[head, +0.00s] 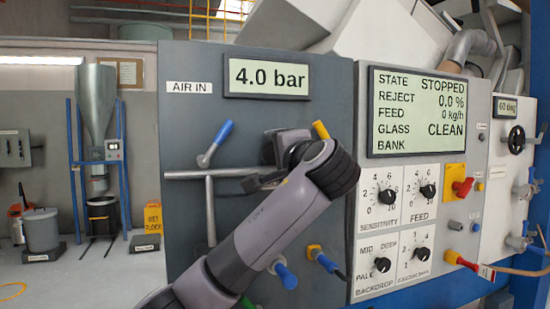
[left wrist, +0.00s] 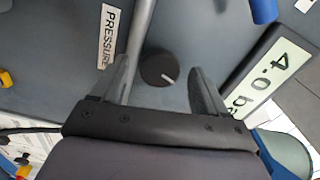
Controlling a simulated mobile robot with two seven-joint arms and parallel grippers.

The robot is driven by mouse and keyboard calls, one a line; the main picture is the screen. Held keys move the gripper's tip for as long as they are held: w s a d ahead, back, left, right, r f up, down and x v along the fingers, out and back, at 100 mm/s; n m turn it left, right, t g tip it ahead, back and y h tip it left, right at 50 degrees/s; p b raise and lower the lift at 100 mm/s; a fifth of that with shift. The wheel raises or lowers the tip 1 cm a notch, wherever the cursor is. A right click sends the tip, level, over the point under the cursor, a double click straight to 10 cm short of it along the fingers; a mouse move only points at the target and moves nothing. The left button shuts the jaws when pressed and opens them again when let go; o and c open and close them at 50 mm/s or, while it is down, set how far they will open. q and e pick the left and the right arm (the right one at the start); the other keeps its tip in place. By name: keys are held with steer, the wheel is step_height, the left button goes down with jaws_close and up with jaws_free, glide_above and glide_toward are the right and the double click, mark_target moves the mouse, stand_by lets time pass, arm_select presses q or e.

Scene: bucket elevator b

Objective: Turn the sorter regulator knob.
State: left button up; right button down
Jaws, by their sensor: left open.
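A round black knob (left wrist: 158,68) with a white pointer mark sits on the grey panel in the left wrist view, beside a label reading PRESSURE (left wrist: 108,38). My left gripper (left wrist: 161,72) is open, with one finger on each side of the knob and a visible gap to each. I cannot tell how far the fingertips are from the panel. In the head view my left gripper (head: 262,180) is in front of the grey panel (head: 180,125) and hides the knob. The display (head: 267,78) above reads 4.0 bar. My right gripper is not in view.
Pipes (head: 209,205) run across the panel near the gripper. A blue-handled valve (head: 216,142) is at its left, and a yellow handle (head: 320,130) at its right. More blue-handled valves (head: 285,274) sit below. A control panel with a screen (head: 415,112) and dials stands at right.

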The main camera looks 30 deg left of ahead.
arm_select(q)
steer(key=b+v, duration=0.1)
steer(key=v, duration=0.5)
steer(key=shift+w+f, duration=0.1)
stand_by(0.3)
